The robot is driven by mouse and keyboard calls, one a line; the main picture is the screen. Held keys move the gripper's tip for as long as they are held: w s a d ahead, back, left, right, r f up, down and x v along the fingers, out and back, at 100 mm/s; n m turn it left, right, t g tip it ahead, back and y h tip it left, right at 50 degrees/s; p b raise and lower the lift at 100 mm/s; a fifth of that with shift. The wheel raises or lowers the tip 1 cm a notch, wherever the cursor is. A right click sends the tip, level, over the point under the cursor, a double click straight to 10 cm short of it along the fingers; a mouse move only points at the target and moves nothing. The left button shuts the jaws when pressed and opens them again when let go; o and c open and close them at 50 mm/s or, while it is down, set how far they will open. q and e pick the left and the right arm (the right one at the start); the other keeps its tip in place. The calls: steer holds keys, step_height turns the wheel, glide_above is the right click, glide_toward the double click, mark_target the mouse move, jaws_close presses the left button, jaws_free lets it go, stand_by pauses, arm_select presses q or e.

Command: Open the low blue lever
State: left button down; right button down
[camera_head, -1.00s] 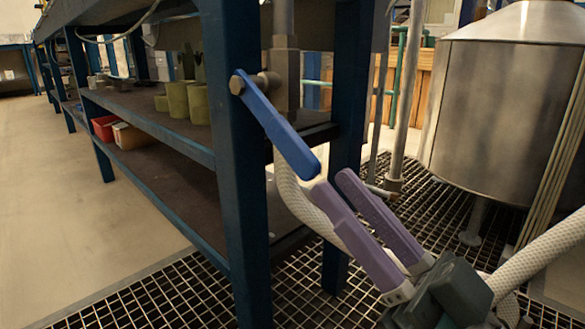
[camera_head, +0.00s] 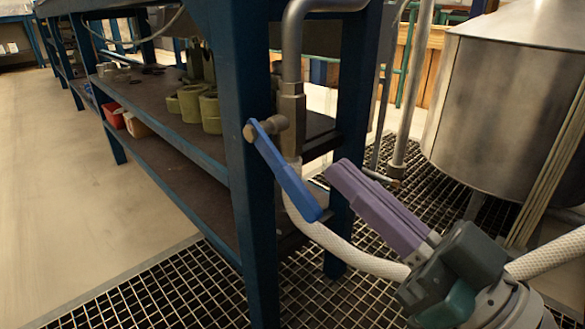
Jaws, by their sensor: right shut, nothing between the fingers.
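The blue lever (camera_head: 285,172) hangs slanting down and to the right from its brass-coloured pivot (camera_head: 268,130) on a metal pipe beside the blue bench leg. Its lower end is free. My right gripper (camera_head: 337,174) comes in from the lower right, its two purple fingers closed together with nothing between them. The fingertips are to the right of the lever's lower half and appear apart from it, though the depth gap is hard to judge. My left gripper does not show.
The blue-framed bench (camera_head: 240,180) stands left of the lever, with green cylinders (camera_head: 200,108) on its shelf. A white braided hose (camera_head: 345,250) runs below the lever. A large metal tank (camera_head: 490,110) is at right.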

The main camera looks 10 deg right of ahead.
mark_target(281, 169)
steer(key=w+a+f+b, duration=0.2)
steer(key=f+b, duration=0.1)
steer(key=shift+w, duration=0.25)
